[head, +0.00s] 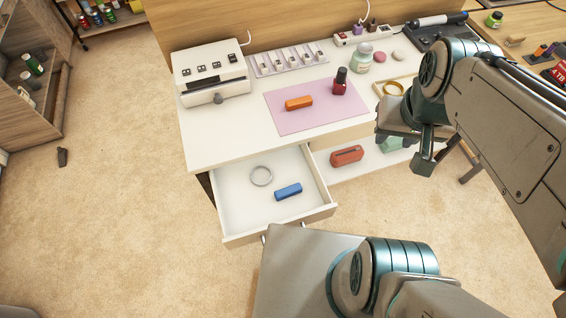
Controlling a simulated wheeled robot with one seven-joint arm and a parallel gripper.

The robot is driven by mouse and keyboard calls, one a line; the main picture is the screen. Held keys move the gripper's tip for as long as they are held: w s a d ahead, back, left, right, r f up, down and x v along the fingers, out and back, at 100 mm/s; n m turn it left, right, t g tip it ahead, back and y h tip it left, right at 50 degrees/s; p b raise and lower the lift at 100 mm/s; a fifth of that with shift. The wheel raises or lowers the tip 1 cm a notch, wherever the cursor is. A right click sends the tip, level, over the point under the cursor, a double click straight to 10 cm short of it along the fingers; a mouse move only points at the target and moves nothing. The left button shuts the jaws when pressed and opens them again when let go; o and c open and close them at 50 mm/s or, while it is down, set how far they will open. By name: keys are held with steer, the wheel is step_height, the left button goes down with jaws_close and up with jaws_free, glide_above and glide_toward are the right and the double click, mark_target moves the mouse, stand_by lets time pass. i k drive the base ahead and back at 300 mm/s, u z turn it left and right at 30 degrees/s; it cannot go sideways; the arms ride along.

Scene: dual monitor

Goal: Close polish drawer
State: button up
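The drawer (236,208) of the white desk is pulled out toward me at the desk's left front. A pale ring-shaped item (261,175) and a blue block (288,191) lie inside it. Its wood-edged front panel (300,217) faces me. My own body covers part of the space just in front of it. My gripper (422,160) is right of the drawer, by the desk's right front, apart from the drawer and pointing down. Only one finger shows clearly, so its opening cannot be judged.
A red box (347,156) sits on a lower shelf right of the drawer. Carpet (120,200) left of the drawer is clear.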

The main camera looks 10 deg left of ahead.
mark_target(246, 210)
steer(key=k, duration=0.5)
steer(key=u, duration=1.6)
steer(key=k, duration=1.1)
steer(key=z, duration=1.2)
steer(key=i, duration=0.5)
steer(key=u, duration=0.05)
